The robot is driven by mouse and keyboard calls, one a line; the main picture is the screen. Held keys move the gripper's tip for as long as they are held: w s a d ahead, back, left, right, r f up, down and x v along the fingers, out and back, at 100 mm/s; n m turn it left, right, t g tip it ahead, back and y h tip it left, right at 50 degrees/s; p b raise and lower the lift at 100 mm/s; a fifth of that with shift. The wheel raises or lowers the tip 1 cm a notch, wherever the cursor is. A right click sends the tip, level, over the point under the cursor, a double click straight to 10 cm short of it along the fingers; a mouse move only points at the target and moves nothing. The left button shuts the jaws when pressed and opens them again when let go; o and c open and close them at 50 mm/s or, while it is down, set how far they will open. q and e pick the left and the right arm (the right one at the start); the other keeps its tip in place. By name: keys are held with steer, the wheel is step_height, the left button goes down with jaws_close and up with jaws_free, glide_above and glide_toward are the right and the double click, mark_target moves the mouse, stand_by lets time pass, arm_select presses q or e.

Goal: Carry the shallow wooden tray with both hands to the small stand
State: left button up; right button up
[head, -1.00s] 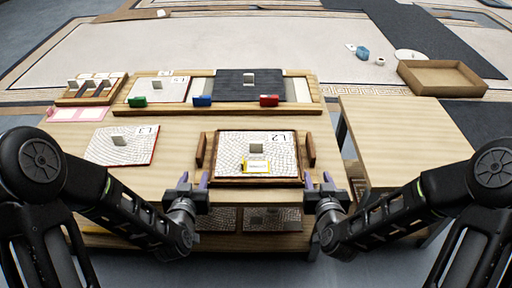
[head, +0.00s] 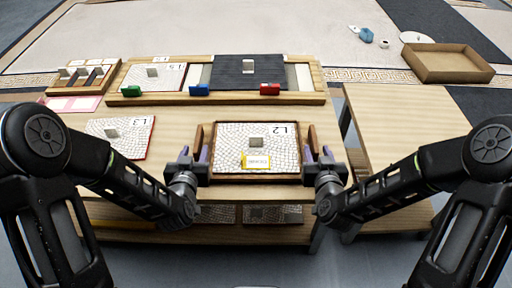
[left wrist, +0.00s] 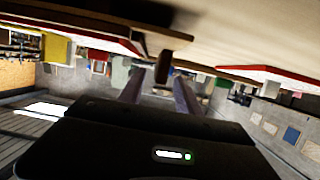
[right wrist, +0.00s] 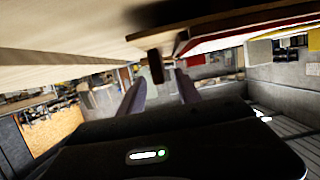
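The shallow wooden tray (head: 258,179) lies on the near part of the wooden table. It holds a cracked-pattern panel marked L2 (head: 285,152) with a grey block and a yellow label. An upright wooden handle stands at each side. My left gripper (head: 194,154) is open at the near end of the left handle (head: 208,136). In the left wrist view that handle (left wrist: 162,68) shows between the spread fingers. My right gripper (head: 318,154) is open at the right handle (head: 313,136); the right wrist view shows this handle (right wrist: 155,67) between its fingers. The small stand (head: 400,120) is at the right.
A cardboard box (head: 448,66) lies on the floor beyond the stand. Panel L3 (head: 120,133) lies left of the tray. A long wooden frame (head: 215,99) with coloured clips is behind it. A gap separates table and stand. The stand's top is clear.

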mark_target(198, 141)
arm_select(q)
steer(key=x, duration=0.6)
steer(key=shift+w, duration=0.15)
arm_select(e)
steer(key=x, duration=0.6)
steer(key=shift+w, duration=0.15)
arm_select(q)
steer(key=shift+c, duration=0.2)
arm_select(e)
steer(key=shift+c, duration=0.2)
arm_select(q)
jaws_close()
arm_select(e)
jaws_close()
